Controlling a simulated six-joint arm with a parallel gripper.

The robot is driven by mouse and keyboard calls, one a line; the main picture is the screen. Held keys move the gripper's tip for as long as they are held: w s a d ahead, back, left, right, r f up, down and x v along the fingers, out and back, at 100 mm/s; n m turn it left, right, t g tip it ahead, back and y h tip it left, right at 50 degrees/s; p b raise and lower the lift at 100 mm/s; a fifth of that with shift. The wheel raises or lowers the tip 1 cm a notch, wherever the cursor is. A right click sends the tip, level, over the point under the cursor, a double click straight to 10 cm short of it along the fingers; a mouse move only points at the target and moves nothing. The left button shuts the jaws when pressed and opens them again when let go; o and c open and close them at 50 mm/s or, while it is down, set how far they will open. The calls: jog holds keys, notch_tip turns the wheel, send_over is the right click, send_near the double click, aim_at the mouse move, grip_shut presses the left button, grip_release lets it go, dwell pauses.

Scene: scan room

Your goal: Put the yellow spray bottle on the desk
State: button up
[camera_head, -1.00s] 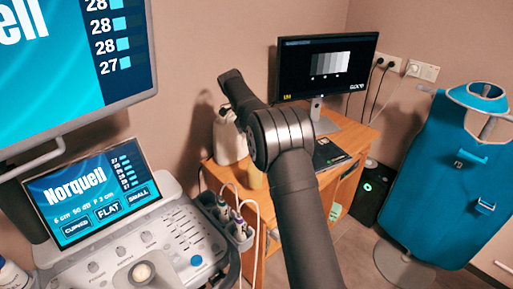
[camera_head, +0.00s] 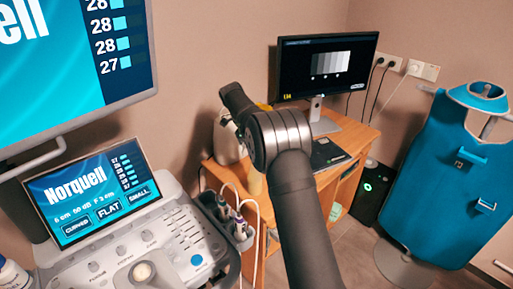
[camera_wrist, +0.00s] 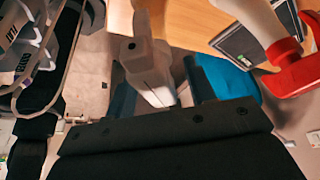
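My arm's end is at the upper middle of the head view, in front of the desk (camera_head: 330,170). In the wrist view, a red part with a trigger-like shape (camera_wrist: 285,72) is at the right, close to the camera. A pale grey-white shape (camera_wrist: 145,70) is in the middle. I cannot tell what is held.
The ultrasound console (camera_head: 140,245) is left; a blue apron (camera_head: 455,165) hangs right.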

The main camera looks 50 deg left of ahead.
jog(key=v, duration=1.2)
jog(key=shift+r, duration=0.15)
dwell(0.6)
jog(key=x, duration=1.2)
jog(key=shift+f, duration=0.2)
jog(key=shift+r, duration=0.15)
jog(key=shift+r, duration=0.1)
